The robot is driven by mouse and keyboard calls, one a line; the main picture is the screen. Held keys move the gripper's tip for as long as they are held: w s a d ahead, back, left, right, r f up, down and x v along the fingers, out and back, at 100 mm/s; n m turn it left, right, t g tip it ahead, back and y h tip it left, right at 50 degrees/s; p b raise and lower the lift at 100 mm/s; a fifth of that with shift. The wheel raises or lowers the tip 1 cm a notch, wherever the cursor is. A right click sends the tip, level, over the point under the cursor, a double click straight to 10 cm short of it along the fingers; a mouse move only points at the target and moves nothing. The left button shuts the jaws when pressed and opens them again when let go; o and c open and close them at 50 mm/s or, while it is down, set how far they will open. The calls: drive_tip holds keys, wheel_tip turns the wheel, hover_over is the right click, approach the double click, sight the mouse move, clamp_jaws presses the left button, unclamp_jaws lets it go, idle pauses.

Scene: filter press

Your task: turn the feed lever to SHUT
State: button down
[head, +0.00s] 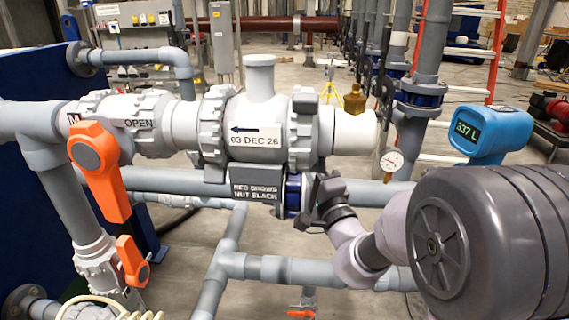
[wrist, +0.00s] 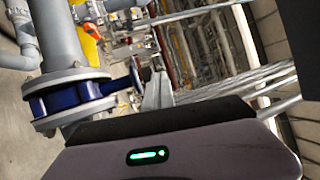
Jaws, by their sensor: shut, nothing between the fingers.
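A large orange lever (head: 112,188) sits on the grey horizontal pipe at the left of the head view. Its handle hangs down and slightly right from a round grey-centred hub. The word OPEN (head: 139,123) is on the pipe right of the hub; another marking left of the hub is mostly hidden by it. I read no SHUT mark and no feed name. My gripper (head: 312,208) is below the thick grey housing, well right of the lever and apart from it. In the wrist view my gripper (wrist: 155,88) is shut and empty.
A smaller orange lever (head: 132,262) is lower left. The grey housing (head: 258,110) bears a 03 DEC 26 tag and a black sign (head: 255,191). A blue flange (head: 292,194) is close beside my gripper. A dial gauge (head: 392,160) and blue meter (head: 488,133) are right.

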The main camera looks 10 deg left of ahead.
drive_tip(key=shift+s+a, duration=0.2)
drive_tip(key=shift+a, duration=2.35)
drive_tip(key=c, duration=1)
unclamp_jaws()
drive_tip(key=v, duration=0.9)
drive_tip(key=shift+f, duration=0.1)
